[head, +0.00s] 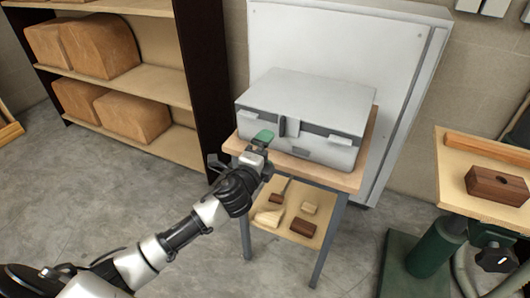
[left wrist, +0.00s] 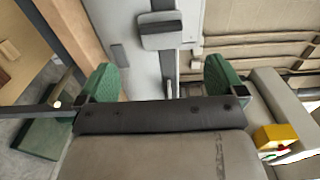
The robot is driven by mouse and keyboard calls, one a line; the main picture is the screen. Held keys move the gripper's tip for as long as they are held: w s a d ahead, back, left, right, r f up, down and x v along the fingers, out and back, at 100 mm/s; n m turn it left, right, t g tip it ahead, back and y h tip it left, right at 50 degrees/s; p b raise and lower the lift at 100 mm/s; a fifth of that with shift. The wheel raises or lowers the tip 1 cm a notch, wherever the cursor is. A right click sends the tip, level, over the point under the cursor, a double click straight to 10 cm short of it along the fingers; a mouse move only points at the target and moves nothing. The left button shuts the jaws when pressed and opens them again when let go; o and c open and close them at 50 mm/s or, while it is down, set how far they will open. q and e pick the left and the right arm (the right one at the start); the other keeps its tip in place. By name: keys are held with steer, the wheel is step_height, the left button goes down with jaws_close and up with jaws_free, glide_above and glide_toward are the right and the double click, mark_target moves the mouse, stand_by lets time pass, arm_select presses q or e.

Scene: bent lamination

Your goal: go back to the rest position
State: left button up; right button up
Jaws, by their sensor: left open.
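My left gripper (head: 258,147) reaches in from the lower left in the head view. It is at the front left edge of a light grey case (head: 310,100), whose lid looks closed. In the left wrist view the two green finger pads of the left gripper (left wrist: 161,80) stand wide apart with nothing held between them. Beyond them is the grey case (left wrist: 140,60) with a block-like latch (left wrist: 160,30) on it. I cannot tell whether a finger touches the case. My right gripper is not in view.
The case stands on a small wood-topped table (head: 350,180) with wooden pieces on its lower shelf (head: 290,236). A shelf unit (head: 160,80) with brown blocks is at the left. A workbench (head: 450,180) holding a dark wood block (head: 497,186) is at the right. Floor (head: 70,200) is clear at left.

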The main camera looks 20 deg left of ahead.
arm_select(q)
steer(key=shift+f, duration=0.1)
stand_by(0.4)
steer(key=s+a+f+n+g+y, duration=0.1)
steer(key=s+a+f+n+g, duration=0.15)
steer(key=f, duration=0.85)
steer(key=s+a+f+n+g, duration=0.1)
steer(key=s+f+n+g, duration=0.15)
steer(key=f, duration=0.85)
steer(key=s+a+f+n+g, duration=0.1)
steer(key=s+f+n+g, duration=0.1)
steer(key=s+f, duration=0.45)
steer(key=s+f+n+g, duration=0.2)
steer(key=s+f, duration=0.2)
steer(key=f, duration=0.5)
steer(key=s+d+f+n+g, duration=0.1)
steer(key=s+f, duration=0.4)
steer(key=s, duration=0.6)
steer(key=s+d+f+n+g, duration=0.1)
steer(key=s+f+n+g, duration=0.3)
steer(key=s, duration=0.8)
steer(key=s+d+f+n+g, duration=0.1)
steer(key=s+f+n+g, duration=0.1)
steer(key=s+f, duration=0.5)
steer(key=s+g, duration=0.1)
steer(key=s, duration=0.4)
steer(key=shift+s+d+f, duration=0.25)
steer(key=shift+d+f, duration=0.15)
